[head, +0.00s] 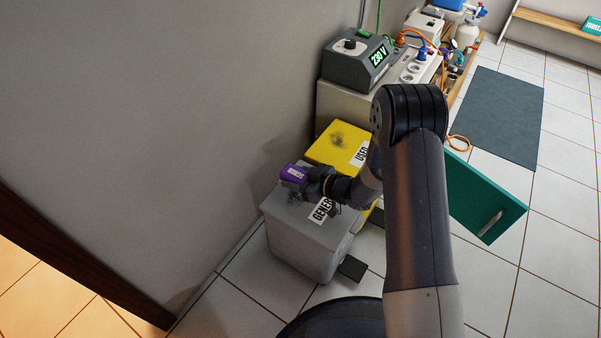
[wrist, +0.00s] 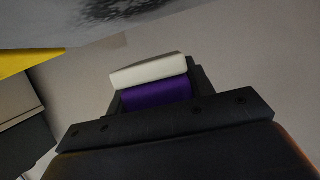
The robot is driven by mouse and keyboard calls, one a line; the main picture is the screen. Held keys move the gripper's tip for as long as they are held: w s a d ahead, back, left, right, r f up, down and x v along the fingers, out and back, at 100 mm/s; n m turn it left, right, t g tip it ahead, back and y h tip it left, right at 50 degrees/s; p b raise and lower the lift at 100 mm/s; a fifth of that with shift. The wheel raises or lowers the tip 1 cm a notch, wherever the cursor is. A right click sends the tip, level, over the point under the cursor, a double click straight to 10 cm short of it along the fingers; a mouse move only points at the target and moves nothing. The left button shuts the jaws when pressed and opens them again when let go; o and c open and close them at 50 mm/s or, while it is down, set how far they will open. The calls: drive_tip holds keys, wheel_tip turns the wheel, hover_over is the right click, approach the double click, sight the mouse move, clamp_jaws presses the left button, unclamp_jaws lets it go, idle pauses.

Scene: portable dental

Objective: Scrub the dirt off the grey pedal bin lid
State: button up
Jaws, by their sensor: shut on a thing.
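The grey pedal bin (head: 305,245) stands against the wall, and its lid (head: 283,212) is closed with a label reading "GENER…". My gripper (head: 308,182) is shut on a purple block with a pale side (head: 293,173), like a scrubbing sponge, over the back of the lid. In the wrist view the block (wrist: 156,94) sits between the fingers, pale face outward. A dark smudge (wrist: 125,8) shows on the grey lid at the top of that view. In the head view my gripper partly hides this area. I cannot tell whether the block touches the lid.
A yellow bin (head: 330,150) marked "USED" stands right behind the grey one, with a dark smudge on its lid. A green door panel (head: 480,195) stands out at right. Tiled floor is free in front.

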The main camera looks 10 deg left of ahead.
drive_tip(key=shift+s+a+r+b, duration=0.15)
drive_tip(key=shift+s+a, duration=0.2)
drive_tip(key=shift+s, duration=0.5)
drive_tip(key=shift+s+a+f+b, duration=0.1)
drive_tip(key=shift+s+a, duration=0.25)
drive_tip(key=shift+s, duration=0.5)
drive_tip(key=shift+s+a+r+b, duration=0.15)
drive_tip(key=shift+s+a, duration=0.2)
drive_tip(key=shift+s, duration=0.5)
drive_tip(key=shift+r+p, duration=2.15)
drive_tip(key=shift+r, duration=0.8)
wheel_tip(320, 180, up, 3)
drive_tip(key=shift+f+p, duration=0.1)
drive_tip(key=shift+p, duration=0.95)
